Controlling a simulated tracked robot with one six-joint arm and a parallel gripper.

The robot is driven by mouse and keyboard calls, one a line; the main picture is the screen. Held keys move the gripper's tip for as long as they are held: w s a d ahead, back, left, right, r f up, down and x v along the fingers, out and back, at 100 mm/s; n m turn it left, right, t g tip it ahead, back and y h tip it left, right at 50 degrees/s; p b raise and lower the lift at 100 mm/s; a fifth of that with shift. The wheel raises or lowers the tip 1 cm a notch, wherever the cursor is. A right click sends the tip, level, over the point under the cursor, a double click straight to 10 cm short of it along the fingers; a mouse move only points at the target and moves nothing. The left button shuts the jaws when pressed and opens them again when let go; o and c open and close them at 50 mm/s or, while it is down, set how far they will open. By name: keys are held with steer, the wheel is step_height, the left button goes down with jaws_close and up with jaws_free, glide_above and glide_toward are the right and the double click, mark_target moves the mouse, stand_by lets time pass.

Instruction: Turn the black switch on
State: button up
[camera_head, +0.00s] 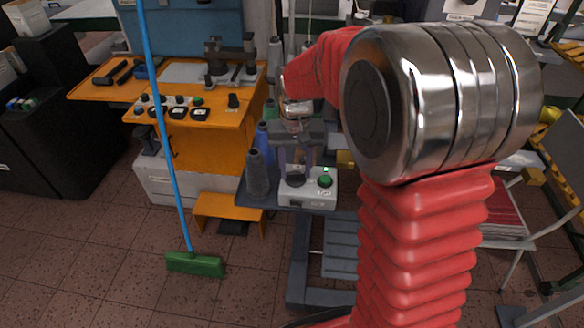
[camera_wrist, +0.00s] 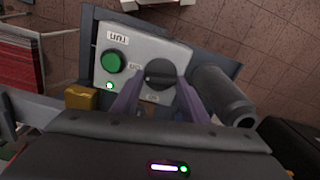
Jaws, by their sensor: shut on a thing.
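The black switch (camera_wrist: 161,74) is a round rotary knob on the sloped face of a light grey control box (camera_wrist: 180,53). In the head view the box (camera_head: 313,201) sits on a small dark table. My gripper (camera_wrist: 154,97) has its two purple-grey fingers around the knob, one on each side, shut on it. In the head view my gripper (camera_head: 295,172) reaches down over the knob (camera_head: 294,182), which is partly hidden. A green button (camera_wrist: 113,61) and a lit green lamp (camera_wrist: 109,86) are beside the knob. Small labels around the knob are too blurred to read fully.
A dark grey cone (camera_head: 257,174) stands on the table just left of the box, and it also shows close by in the wrist view (camera_wrist: 222,95). Blue and green cones stand behind it. An orange bench (camera_head: 196,150) is further left. A blue-handled broom (camera_head: 195,263) stands in front of it.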

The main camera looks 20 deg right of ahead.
steer(key=shift+w+r+m, duration=0.2)
steer(key=shift+m, duration=0.7)
steer(key=o, duration=0.7)
steer(key=shift+a, duration=0.1)
steer(key=o, duration=0.4)
steer(key=shift+s+f, duration=0.15)
steer(key=shift+c, duration=0.2)
step_height(320, 180, up, 14)
steer(key=shift+f, duration=0.15)
